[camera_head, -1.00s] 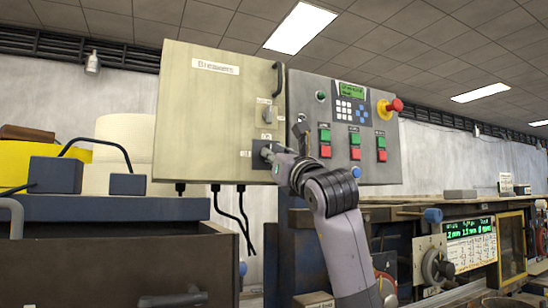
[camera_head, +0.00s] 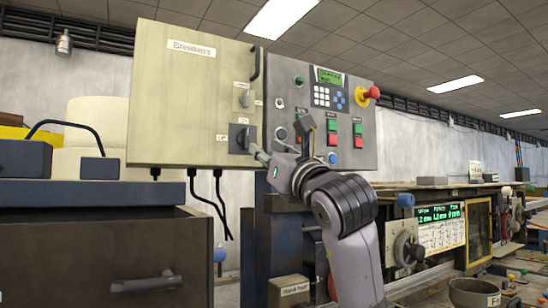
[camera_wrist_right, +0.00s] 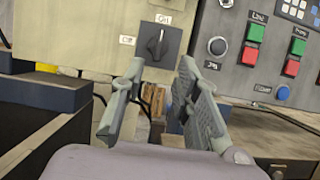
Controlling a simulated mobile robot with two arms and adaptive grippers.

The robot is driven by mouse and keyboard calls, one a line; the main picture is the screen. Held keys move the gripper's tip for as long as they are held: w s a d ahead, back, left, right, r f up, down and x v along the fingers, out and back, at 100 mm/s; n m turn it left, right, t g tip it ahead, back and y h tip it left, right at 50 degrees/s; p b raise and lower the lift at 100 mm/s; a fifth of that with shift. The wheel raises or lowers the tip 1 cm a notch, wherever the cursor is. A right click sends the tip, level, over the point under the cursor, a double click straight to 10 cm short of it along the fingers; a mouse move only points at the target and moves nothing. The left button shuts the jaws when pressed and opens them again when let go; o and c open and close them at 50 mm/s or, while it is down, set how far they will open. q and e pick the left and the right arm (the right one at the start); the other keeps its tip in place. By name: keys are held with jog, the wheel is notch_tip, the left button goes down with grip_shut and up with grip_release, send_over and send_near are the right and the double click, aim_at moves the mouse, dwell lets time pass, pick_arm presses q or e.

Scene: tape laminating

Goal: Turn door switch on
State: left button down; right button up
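The door switch (camera_head: 240,138) is a black rotary knob on a dark square plate, low on the beige breaker door (camera_head: 190,100). It shows larger in the right wrist view (camera_wrist_right: 157,43), with an "On" label above it and an "Off" label to its left. Its grip stands about upright there, in line with "On". My right gripper (camera_head: 254,152) is just to the lower right of the switch; in the wrist view its two fingers (camera_wrist_right: 160,70) are spread, with nothing between them and the knob beyond their tips. My left gripper is not in view.
A smaller switch (camera_head: 244,97) sits above the door switch, and a black door handle (camera_head: 256,63) is at the door's right edge. The grey button panel (camera_head: 300,75) adjoins on the right, with a red knob (camera_head: 371,92). A drawer cabinet (camera_head: 60,235) stands at lower left.

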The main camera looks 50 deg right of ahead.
jog(key=shift+v, duration=1.5)
